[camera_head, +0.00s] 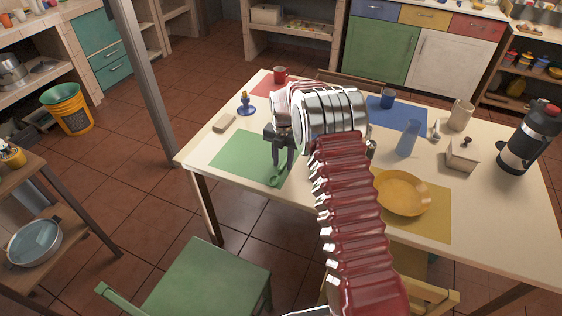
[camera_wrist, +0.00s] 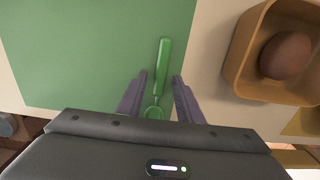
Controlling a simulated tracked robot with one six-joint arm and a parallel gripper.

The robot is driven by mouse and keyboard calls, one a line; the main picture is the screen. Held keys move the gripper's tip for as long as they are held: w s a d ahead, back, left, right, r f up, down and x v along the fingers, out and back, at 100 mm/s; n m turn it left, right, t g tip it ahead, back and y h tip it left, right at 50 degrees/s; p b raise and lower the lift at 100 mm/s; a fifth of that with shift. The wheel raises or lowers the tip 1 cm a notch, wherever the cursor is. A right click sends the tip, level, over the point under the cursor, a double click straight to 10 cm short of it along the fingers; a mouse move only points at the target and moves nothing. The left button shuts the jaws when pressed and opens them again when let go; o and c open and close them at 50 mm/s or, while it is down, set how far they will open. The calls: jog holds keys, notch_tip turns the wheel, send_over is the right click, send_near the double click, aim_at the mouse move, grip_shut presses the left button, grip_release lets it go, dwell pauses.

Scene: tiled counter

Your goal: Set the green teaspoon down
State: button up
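The green teaspoon (camera_head: 274,181) is at the green placemat (camera_head: 232,156), near the mat's front right part. In the wrist view the teaspoon (camera_wrist: 163,62) lies lengthwise between the fingers, handle pointing away and bowl closest to the wrist. My gripper (camera_head: 282,164) points down over the mat, with its fingertips close to the spoon. In the wrist view my gripper (camera_wrist: 160,77) is open, with a gap on each side of the handle. The spoon appears to rest on the mat; any small height above it cannot be told.
An orange container (camera_wrist: 247,75) holding a brown round thing is right of my gripper. A sponge-like block (camera_head: 224,122) and blue-based figure (camera_head: 246,104) stand behind the mat. A yellow plate (camera_head: 402,193) is to the right. The mat's left part is clear.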

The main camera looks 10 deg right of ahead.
aim_at(283, 165)
notch_tip(283, 165, up, 12)
dwell(0.7)
jog(key=shift+r, duration=0.15)
dwell(0.4)
